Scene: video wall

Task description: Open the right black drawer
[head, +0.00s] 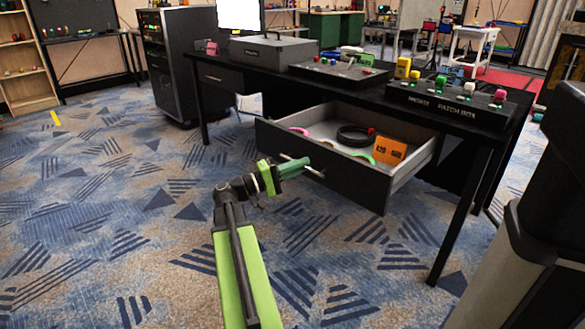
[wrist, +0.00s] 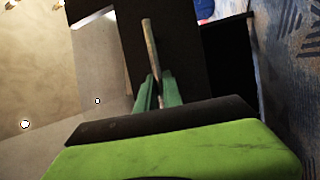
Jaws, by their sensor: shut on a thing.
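The right black drawer (head: 320,165) is pulled well out from under the black desk, and its grey inside shows in the head view. Its front carries a silver bar handle (head: 316,172). My gripper (head: 302,165) is at the left part of the drawer front, shut on the handle. In the wrist view the handle (wrist: 150,48) runs up from between the green fingers of my gripper (wrist: 158,92), with the black drawer front (wrist: 190,55) behind it. The part of the handle between the fingers is hidden.
Inside the drawer lie a black cable coil (head: 354,136), an orange box (head: 389,150) and pink and green rings. The desk top (head: 345,88) above carries a patch box (head: 448,100) and other devices. A desk leg (head: 456,210) stands right of the drawer. Carpet in front is clear.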

